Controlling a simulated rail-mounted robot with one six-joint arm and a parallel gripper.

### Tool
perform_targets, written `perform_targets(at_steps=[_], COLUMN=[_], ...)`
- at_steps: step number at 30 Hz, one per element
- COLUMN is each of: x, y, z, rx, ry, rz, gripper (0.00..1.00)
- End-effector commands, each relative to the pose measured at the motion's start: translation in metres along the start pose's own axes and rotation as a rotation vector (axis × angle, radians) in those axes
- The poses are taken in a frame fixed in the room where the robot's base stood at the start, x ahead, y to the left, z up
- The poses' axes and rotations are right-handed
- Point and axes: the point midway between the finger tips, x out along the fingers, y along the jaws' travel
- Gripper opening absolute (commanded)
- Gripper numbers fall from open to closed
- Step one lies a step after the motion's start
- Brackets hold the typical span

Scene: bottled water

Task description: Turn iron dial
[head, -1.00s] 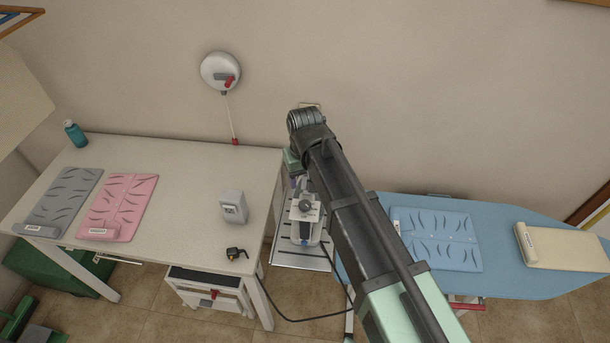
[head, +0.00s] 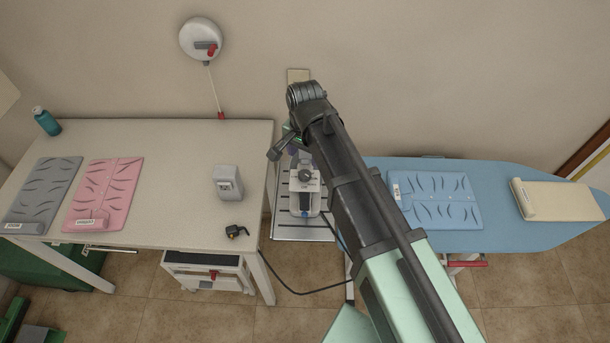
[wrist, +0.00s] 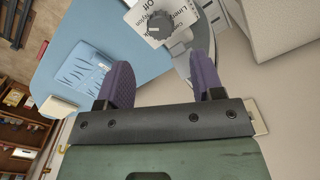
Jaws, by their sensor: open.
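The iron (head: 300,203) stands upright on a slatted metal rest between the white table and the ironing board. Its grey round dial (head: 305,176) sits on a white plate. In the wrist view the dial (wrist: 158,25) is at the top centre, on the plate with words such as "Linen" and "Off". My gripper (wrist: 162,62) is open, with its two purple fingers apart and empty. The dial lies beyond the fingertips, roughly between their lines, with a visible gap. In the head view my arm hides most of the gripper.
The white table (head: 170,190) holds a grey box (head: 228,184), pink (head: 104,190) and grey folded cloths (head: 42,190), and a teal bottle (head: 47,122). The blue ironing board (head: 525,232) at right holds folded clothes. A black cable (head: 300,292) runs over the floor.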

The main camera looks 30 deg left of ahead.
Motion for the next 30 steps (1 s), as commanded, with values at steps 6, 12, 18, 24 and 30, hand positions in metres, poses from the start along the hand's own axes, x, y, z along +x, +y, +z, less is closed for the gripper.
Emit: perform_targets(at_steps=[6,12,18,24,30], x=[0.064,0.081,0.078,0.078,0.078], y=[0.0,0.0,0.0,0.0,0.0], z=[0.0,0.0,0.0,0.0,0.0], rx=[-0.001,-0.001,-0.001,-0.002,-0.002], ry=[0.0,0.0,0.0,0.0,0.0], rz=[0.0,0.0,0.0,0.0,0.0], gripper=[0.61,0.61,0.61,0.35,0.12])
